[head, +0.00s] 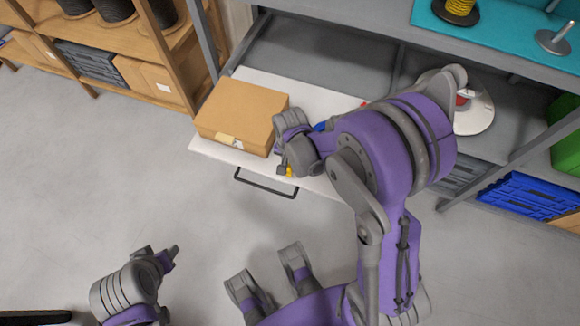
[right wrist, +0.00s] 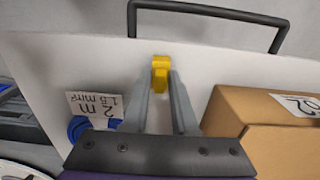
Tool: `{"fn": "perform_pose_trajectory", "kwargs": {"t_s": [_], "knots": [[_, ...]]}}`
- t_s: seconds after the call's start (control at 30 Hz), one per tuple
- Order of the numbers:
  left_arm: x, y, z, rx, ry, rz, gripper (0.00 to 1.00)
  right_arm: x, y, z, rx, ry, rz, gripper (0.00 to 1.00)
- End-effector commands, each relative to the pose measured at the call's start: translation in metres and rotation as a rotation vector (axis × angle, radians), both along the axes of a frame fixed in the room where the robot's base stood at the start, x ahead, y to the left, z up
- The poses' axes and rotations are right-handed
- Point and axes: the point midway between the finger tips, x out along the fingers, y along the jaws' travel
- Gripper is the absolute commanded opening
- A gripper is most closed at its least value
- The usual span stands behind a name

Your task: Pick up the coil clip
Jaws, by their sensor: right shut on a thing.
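The yellow coil clip (right wrist: 160,72) is between the fingertips of my right gripper (right wrist: 160,85) in the right wrist view. The gripper is shut on it, above the white drawer near the handle. In the head view a small yellow bit of the clip (head: 289,171) shows beside my right gripper (head: 284,168); the arm hides the rest. My left gripper (head: 160,262) is low at the left of the head view, over the floor and away from the drawer. Whether its fingers are open is unclear.
The pulled-out white drawer (head: 212,151) has a dark handle (head: 265,188) at its front. A cardboard box (head: 240,112) stands on it, left of my right arm. Blue cable (right wrist: 78,128) with a paper label (right wrist: 95,104) lies on it. A blue crate (head: 525,200) is at right.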

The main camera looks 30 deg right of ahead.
Motion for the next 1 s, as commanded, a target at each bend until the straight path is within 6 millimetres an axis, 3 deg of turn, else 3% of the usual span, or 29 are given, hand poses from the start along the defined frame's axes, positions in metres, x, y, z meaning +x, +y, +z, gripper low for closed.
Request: {"fn": "perform_pose_trajectory", "kwargs": {"t_s": [0.37, 0.7, 1.0], "knots": [[0.0, 0.0, 0.003, 0.0, -0.001, 0.0, 0.5, 0.0, 0.0, 0.008, 0.0, 0.0, 0.0, 0.0], [0.001, 0.0, 0.02, 0.0, -0.007, 0.0, 0.5, 0.0, 0.0, 0.074, 0.0, -0.001, 0.0, 0.0], [0.001, 0.0, 0.026, 0.0, -0.008, 0.0, 0.5, 0.0, 0.0, 0.1, 0.0, 0.0, 0.0, 0.0]]}}
